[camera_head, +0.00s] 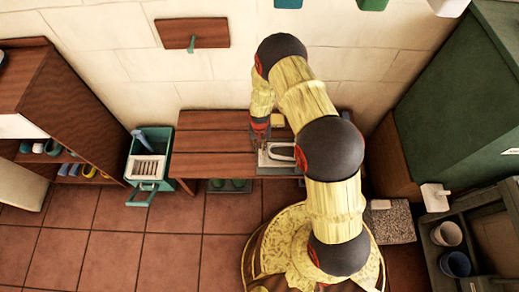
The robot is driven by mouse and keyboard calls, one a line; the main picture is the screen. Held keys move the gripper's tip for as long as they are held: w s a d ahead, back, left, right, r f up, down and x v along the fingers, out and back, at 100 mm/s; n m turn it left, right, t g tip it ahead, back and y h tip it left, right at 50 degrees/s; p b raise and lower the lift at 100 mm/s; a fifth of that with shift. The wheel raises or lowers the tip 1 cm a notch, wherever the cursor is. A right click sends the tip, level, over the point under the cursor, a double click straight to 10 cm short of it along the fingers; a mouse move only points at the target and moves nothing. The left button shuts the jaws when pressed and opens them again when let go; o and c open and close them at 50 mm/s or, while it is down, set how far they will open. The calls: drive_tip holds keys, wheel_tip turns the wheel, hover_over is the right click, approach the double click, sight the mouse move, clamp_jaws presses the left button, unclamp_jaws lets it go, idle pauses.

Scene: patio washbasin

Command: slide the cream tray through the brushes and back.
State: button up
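A small pale cream tray-like piece (281,161) with a looped outline lies on a grey base (278,171) at the front right of the wooden bench (210,140). My gripper (262,146) points down at the left end of this pale piece, touching it or just above it. The fingers are too small and partly hidden to tell whether they are open or shut. My arm covers the right part of the bench. I cannot make out the brushes clearly.
A teal bin (163,140) with a white ribbed insert stands left of the bench. A yellow block (277,120) lies behind my gripper. Shoe shelves (70,110) stand at left, a green cabinet (440,90) at right. The bench's left half is clear.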

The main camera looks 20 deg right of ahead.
wheel_tip(320, 180, up, 8)
idle(0.4)
idle(0.5)
